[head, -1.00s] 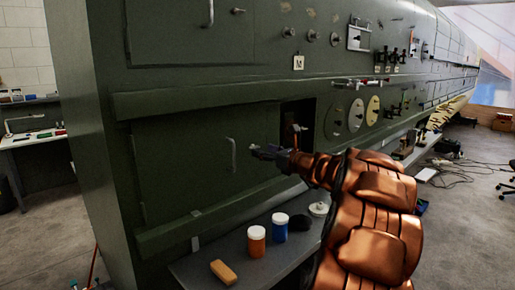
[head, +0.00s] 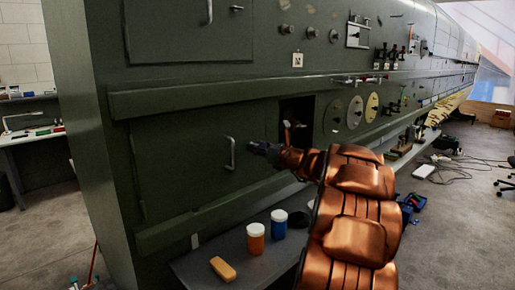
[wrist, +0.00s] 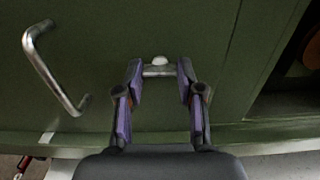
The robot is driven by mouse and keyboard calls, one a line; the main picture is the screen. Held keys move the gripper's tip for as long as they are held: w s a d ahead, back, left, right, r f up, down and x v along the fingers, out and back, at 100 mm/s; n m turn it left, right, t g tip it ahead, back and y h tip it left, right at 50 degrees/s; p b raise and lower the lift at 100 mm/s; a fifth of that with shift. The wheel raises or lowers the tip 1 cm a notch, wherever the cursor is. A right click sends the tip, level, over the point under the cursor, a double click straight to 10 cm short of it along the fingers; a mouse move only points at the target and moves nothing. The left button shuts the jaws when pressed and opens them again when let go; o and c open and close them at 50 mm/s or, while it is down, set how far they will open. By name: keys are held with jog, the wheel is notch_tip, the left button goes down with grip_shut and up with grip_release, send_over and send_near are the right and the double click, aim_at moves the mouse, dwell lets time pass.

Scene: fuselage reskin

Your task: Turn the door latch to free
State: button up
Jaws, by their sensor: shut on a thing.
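The door latch (wrist: 158,70) is a small pale metal bar with a rounded knob in its middle, set on the green door panel. In the wrist view it lies roughly crosswise in the picture. My gripper (wrist: 160,80) is shut on it, with one purple-grey finger at each end of the bar. In the head view my gripper (head: 255,149) is at the right part of the lower green door (head: 180,165), and the latch is hidden behind it. The door's curved metal handle (head: 231,153) is left of my gripper; it also shows in the wrist view (wrist: 52,68).
A dark open bay (head: 296,112) is right of the door. Round covers and fittings line the wall further right.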

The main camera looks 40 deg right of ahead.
jog(key=c, duration=0.3)
jog(key=shift+n+b, duration=0.3)
jog(key=shift+n, duration=0.5)
jog(key=n+b, duration=1.5)
jog(key=n, duration=0.1)
jog(key=shift+f+b, duration=0.1)
jog(key=shift+b, duration=0.25)
jog(key=shift+n, duration=0.3)
jog(key=o, duration=1.1)
jog(key=shift+o, duration=0.2)
